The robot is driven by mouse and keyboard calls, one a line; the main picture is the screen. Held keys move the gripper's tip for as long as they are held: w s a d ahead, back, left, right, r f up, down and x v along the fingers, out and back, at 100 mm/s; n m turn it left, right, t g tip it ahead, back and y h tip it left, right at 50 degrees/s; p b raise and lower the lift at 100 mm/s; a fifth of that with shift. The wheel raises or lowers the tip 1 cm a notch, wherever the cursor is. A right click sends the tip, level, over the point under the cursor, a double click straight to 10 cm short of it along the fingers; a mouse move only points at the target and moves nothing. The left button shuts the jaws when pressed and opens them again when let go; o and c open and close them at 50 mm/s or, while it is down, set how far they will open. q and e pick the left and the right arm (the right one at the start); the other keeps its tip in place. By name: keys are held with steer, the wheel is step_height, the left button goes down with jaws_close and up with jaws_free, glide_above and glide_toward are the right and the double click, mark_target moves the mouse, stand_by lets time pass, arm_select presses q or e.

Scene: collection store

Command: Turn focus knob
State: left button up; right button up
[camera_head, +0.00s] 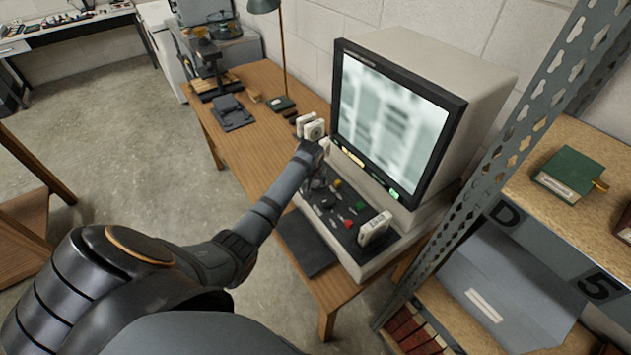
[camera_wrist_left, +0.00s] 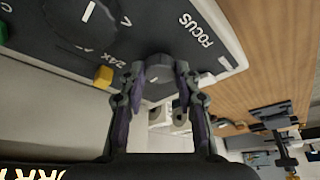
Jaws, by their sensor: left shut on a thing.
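A microfilm reader (camera_head: 430,60) stands on the wooden desk, its screen (camera_head: 388,120) showing a blurred grey-green picture. Its dark control panel (camera_head: 345,213) carries several knobs and coloured buttons. In the left wrist view, the dark focus knob (camera_wrist_left: 157,68) with a light index mark sits by the printed word FOCUS. My left gripper (camera_wrist_left: 161,84) is shut on this knob, one finger on each side. In the head view my left gripper (camera_head: 315,170) is at the panel's left end, and the arm hides the knob. My right gripper is not in view.
Small white boxes (camera_head: 311,127) stand on the desk (camera_head: 245,135) beside the reader's left side. A metal shelf post (camera_head: 500,150) rises at right. A lamp (camera_head: 281,50) stands behind.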

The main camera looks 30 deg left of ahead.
arm_select(q)
steer(key=shift+c, duration=1)
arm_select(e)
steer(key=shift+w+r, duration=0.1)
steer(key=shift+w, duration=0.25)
arm_select(q)
steer(key=shift+r, duration=0.1)
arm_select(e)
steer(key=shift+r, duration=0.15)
arm_select(q)
steer(key=shift+a+r+m+h+p, duration=0.1)
steer(key=shift+m+h+p, duration=0.3)
steer(key=shift+m+p, duration=0.55)
steer(key=shift+a+m+h, duration=0.1)
steer(key=shift+m+h, duration=0.2)
steer(key=shift+m, duration=0.45)
steer(key=shift+m+h, duration=0.4)
steer(key=shift+m, duration=0.7)
steer(key=shift+a+m+h, duration=0.1)
steer(key=shift+m+h, duration=0.3)
steer(key=shift+m, duration=0.6)
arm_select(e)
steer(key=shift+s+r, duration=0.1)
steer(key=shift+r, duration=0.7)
